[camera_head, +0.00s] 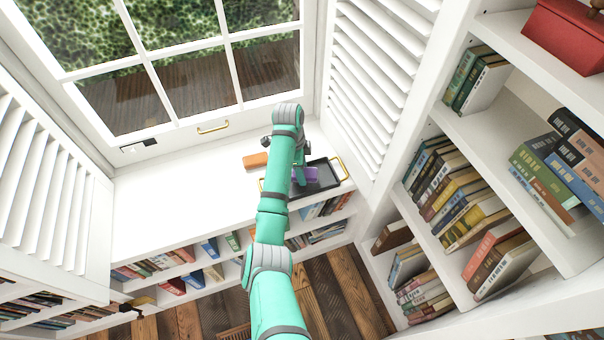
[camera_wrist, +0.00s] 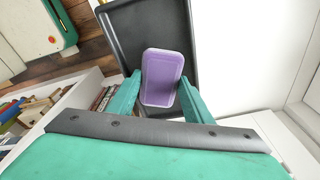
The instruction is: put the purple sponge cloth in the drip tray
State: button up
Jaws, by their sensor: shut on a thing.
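The purple sponge cloth (camera_head: 311,174) shows beside my arm, over the black drip tray (camera_head: 326,187) on the white window shelf. In the wrist view the purple cloth (camera_wrist: 164,72) stands between the two green fingers of my gripper (camera_wrist: 160,84), which is shut on it. The black tray (camera_wrist: 118,30) lies behind and around it in that view. I cannot tell whether the cloth touches the tray floor. The tray has gold handles at its ends. In the head view my arm hides part of the tray and most of the gripper.
An orange-brown block (camera_head: 256,160) lies on the shelf left of the tray. The white shelf (camera_head: 180,200) further left is bare. A window stands behind, a louvred shutter (camera_head: 380,80) to the right, and bookshelves (camera_head: 450,200) at the right and below.

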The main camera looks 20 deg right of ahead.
jog(key=shift+f, duration=1)
jog(key=shift+f, duration=0.15)
jog(key=o, duration=1.1)
jog(key=r, duration=0.3)
jog(key=a+r, duration=0.1)
jog(key=r, duration=0.5)
jog(key=shift+w+a, duration=0.2)
jog(key=shift+w, duration=0.1)
jog(key=shift+a+r, duration=0.2)
jog(key=shift+r, duration=1.4)
jog(key=shift+s, duration=0.1)
